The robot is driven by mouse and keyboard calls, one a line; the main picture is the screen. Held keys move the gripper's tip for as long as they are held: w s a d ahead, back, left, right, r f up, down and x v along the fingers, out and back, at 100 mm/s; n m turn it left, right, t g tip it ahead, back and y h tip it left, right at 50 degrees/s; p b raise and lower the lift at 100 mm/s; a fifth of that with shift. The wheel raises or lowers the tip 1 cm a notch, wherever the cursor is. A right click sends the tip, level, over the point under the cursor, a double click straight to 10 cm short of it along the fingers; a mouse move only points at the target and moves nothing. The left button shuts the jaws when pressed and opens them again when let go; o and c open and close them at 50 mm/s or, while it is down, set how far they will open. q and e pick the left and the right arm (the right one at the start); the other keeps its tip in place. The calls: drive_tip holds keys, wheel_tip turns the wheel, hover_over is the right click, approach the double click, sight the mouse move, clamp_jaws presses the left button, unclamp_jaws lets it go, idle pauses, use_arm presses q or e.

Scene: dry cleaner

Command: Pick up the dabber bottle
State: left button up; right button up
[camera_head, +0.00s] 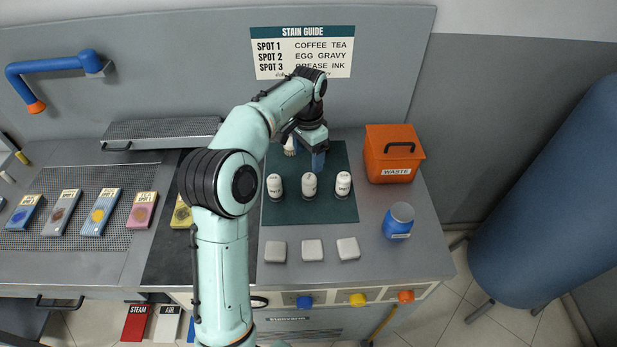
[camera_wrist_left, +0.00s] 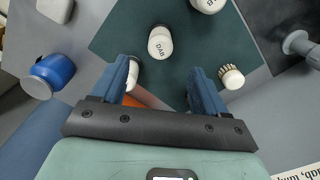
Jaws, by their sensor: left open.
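Three white bottles stand upright in a row on a dark green mat (camera_head: 335,211): left (camera_head: 274,186), middle (camera_head: 309,185) and right (camera_head: 343,183). In the wrist view the middle bottle (camera_wrist_left: 160,43) reads "DAB". Another (camera_wrist_left: 207,3) is cut off by the top edge, its label only partly seen. The third (camera_wrist_left: 132,75) is partly hidden by a finger. My left gripper (camera_head: 318,160) is open and empty, on the far side of the row. In the wrist view its blue fingers (camera_wrist_left: 165,80) are apart, with the DAB bottle beyond their tips. My right gripper is not in view.
A brush (camera_head: 289,149) stands on the mat's back left. An orange waste bin (camera_head: 394,155) and a blue jar (camera_head: 398,221) stand to the right. Several pale blocks (camera_head: 312,250) lie in front. Stain cards (camera_head: 101,212) lie on the left.

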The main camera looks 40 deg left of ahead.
sight(308, 178)
use_arm(q)
drive_tip(key=f, duration=0.7)
drive_tip(key=shift+s+d, duration=0.15)
drive_tip(key=shift+s, duration=0.05)
drive_tip(key=shift+f, duration=0.55)
drive_tip(key=f, duration=0.5)
drive_tip(key=shift+w+a, duration=0.2)
drive_tip(key=shift+w, duration=0.2)
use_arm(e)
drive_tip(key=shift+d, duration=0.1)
use_arm(q)
drive_tip(key=shift+c, duration=0.4)
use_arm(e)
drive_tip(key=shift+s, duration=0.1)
use_arm(q)
drive_tip(key=c, duration=1.1)
drive_tip(key=shift+r, duration=0.1)
